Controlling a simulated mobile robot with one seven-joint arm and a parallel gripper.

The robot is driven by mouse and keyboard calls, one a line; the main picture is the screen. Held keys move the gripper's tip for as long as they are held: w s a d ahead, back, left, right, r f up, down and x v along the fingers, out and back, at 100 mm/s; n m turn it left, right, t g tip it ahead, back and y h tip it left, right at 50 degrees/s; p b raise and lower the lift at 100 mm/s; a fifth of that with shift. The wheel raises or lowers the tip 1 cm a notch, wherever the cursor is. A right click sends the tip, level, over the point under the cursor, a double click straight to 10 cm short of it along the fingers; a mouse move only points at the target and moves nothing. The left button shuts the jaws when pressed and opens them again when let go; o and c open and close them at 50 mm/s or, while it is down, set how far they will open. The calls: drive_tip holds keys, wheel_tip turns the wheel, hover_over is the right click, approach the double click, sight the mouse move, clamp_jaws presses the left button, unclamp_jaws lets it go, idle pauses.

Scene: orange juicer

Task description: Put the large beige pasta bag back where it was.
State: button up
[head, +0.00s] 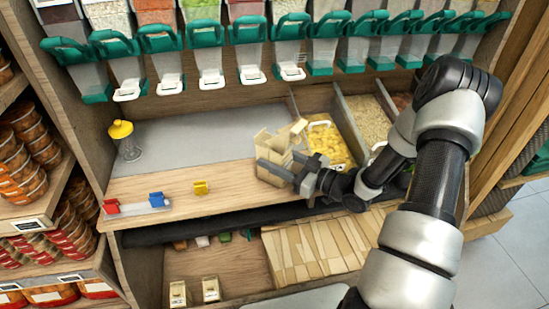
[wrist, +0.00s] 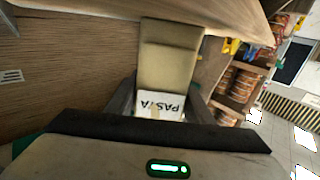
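The large beige pasta bag (head: 281,143) is at the middle of the wooden counter, in front of the food bins, its top open in the head view. My gripper (head: 287,170) reaches it from the right with its fingers around its lower part. In the wrist view, the bag (wrist: 168,62) stands between my two dark fingers (wrist: 160,104), with an upside-down "PASTA" label on its near side. The fingers appear closed against its sides. I cannot tell whether its base touches the counter.
A bin of yellow pasta (head: 328,146) with a scoop is just right of the bag. Flat beige bags (head: 316,246) and two small labelled bags (head: 210,289) lie below. Dispensers (head: 210,55) hang above.

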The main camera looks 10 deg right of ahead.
drive_tip(key=o, duration=0.4)
drive_tip(key=shift+r, duration=0.1)
drive_tip(key=shift+s+d+r, duration=0.1)
drive_tip(key=shift+d, duration=0.1)
drive_tip(key=p+v, duration=0.2)
drive_tip(key=v, duration=0.9)
drive_tip(key=shift+s+d, duration=0.15)
drive_tip(key=shift+s, duration=0.1)
